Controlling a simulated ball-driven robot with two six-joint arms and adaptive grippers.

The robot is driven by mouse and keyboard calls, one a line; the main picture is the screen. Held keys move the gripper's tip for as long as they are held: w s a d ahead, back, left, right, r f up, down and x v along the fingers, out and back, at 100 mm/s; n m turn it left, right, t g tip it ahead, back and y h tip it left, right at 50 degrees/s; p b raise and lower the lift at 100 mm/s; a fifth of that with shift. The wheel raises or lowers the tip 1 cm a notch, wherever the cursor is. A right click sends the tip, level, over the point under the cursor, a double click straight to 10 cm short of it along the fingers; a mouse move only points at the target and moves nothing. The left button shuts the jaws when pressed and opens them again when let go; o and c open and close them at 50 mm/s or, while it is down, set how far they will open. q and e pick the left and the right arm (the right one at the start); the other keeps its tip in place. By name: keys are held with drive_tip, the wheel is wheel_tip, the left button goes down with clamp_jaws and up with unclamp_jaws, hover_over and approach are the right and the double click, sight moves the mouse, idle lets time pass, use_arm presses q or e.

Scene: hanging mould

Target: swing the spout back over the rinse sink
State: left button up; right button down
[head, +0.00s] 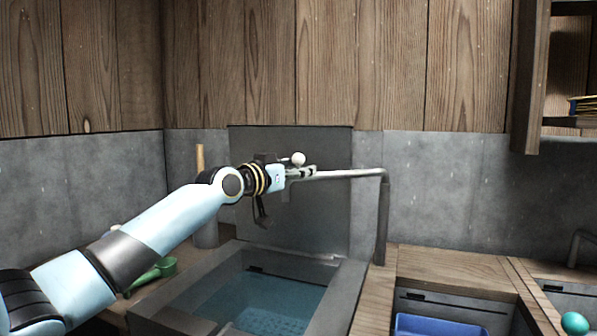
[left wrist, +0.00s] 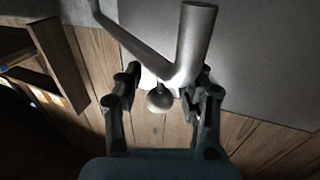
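The spout (head: 350,174) is a grey metal pipe. It rises from the counter between two basins, bends at the top and runs level to the left, towards the left basin (head: 345,296), which holds bluish water. My left gripper (head: 300,173) is at the spout's left end. In the left wrist view the gripper (left wrist: 168,72) has its two dark fingers apart, with the spout's bend (left wrist: 182,72) and a round pale knob (left wrist: 159,98) between them. Gaps show beside the pipe; contact cannot be told. The right gripper is not in view. Which basin is the rinse sink is not marked.
A middle basin holds a blue tub (head: 440,325). A right basin holds a teal ball (head: 574,323). A green scoop (head: 152,273) lies on the left counter beside a grey holder (head: 205,235). An open wooden shelf (head: 530,75) hangs at upper right.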

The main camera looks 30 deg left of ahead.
use_arm(q)
drive_tip(key=shift+f, duration=0.1)
clamp_jaws()
idle(0.3)
